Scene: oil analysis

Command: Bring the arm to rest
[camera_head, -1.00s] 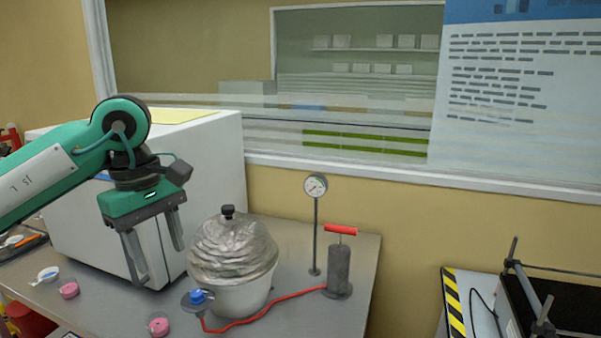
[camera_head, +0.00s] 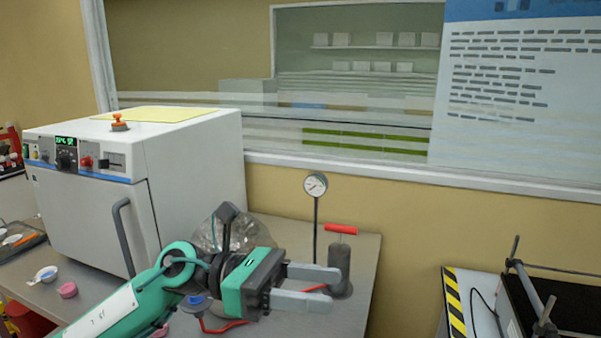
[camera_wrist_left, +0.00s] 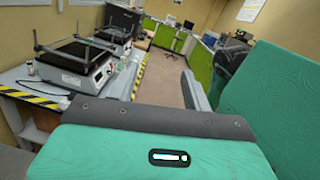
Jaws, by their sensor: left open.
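My left arm comes in from the lower left in the head view. It reaches low across the front of the grey table, with its green wrist bent to the right. My left gripper (camera_head: 325,287) is open and empty, its two grey fingers pointing right. My right gripper is not in view.
A white oven (camera_head: 195,180) stands at the left of the table (camera_head: 355,260). A hand pump (camera_head: 340,268) with a red handle and a pressure gauge (camera_head: 315,185) stand right of the pot. Pink caps (camera_head: 67,290) lie at left. A black-topped device (camera_head: 570,310) is at right.

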